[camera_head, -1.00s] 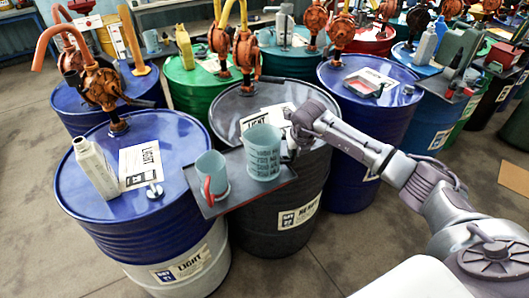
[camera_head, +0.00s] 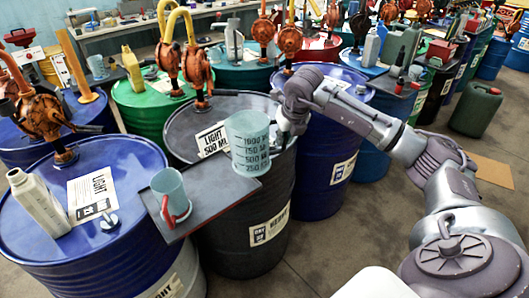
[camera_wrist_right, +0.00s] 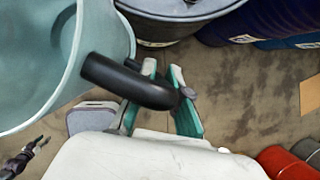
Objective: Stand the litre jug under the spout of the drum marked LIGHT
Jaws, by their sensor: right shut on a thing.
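The litre jug (camera_head: 249,145) is a translucent teal beaker with dark volume marks. It looks upright, and no contents can be made out. My right gripper (camera_head: 290,130) is shut on its black handle, also seen in the right wrist view (camera_wrist_right: 130,82). The jug appears raised above the back right end of a dark tray (camera_head: 222,205). The blue drum marked LIGHT (camera_head: 75,270) stands at left, with an orange pump (camera_head: 40,112) on top. Its spout outlet is not clear. My left gripper is not in the head view.
A mug with a red handle (camera_head: 171,192) stands on the tray. A white bottle (camera_head: 38,203) and a LIGHT sheet (camera_head: 92,195) are on the LIGHT drum. The dark HEAVY drum (camera_head: 235,240) stands beside it. Several other drums crowd behind. Floor at front right is open.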

